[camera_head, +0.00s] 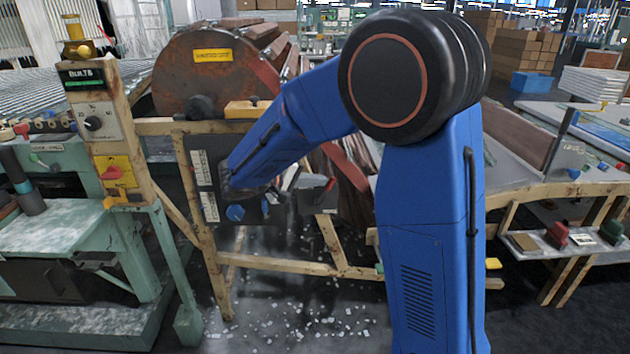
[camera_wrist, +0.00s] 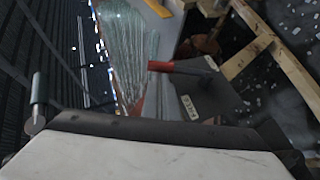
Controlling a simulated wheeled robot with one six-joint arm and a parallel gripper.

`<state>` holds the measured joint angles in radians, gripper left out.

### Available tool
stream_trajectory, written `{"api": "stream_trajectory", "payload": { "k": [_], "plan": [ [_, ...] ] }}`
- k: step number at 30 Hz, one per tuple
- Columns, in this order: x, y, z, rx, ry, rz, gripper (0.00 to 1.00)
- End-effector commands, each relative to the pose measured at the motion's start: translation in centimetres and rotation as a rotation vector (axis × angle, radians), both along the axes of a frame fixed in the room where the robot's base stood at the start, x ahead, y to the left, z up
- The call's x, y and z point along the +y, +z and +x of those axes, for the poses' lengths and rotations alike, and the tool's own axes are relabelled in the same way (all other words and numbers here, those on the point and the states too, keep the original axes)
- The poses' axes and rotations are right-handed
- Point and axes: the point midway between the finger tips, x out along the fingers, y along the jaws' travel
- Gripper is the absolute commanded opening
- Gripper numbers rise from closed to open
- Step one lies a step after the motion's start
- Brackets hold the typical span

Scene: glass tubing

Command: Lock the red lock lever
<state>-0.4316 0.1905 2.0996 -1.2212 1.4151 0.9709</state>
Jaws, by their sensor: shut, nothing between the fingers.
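My gripper (camera_head: 288,188) is a small dark shape at the end of my blue arm, in front of the dark control panel (camera_head: 207,160). It looks shut and empty; its fingertips are hard to make out. A red-ended handle (camera_head: 330,184) is just right of it, apparently apart from it. In the wrist view a red-ended handle (camera_wrist: 160,66) juts from a dark plate (camera_wrist: 208,96) with a pale label too small to read. I cannot tell which one is the lock lever.
A rusty drum (camera_head: 200,75) stands behind the panel. Wooden frame bars (camera_head: 280,262) cross below it. A green machine (camera_head: 60,220) stands at left, and a bench (camera_head: 560,190) at right. Pale scraps litter the floor. A white surface (camera_wrist: 150,158) fills the bottom of the wrist view.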

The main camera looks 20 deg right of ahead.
Motion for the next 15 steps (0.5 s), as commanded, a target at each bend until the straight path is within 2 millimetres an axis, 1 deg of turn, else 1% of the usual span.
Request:
{"api": "stream_trajectory", "payload": {
  "k": [8,15],
  "plan": [
    [-0.2,0.1,-0.1,-0.009,-0.001,0.023,0.0],
    [-1.4,0.2,-0.5,-0.047,-0.002,0.135,0.0]
  ]
}}
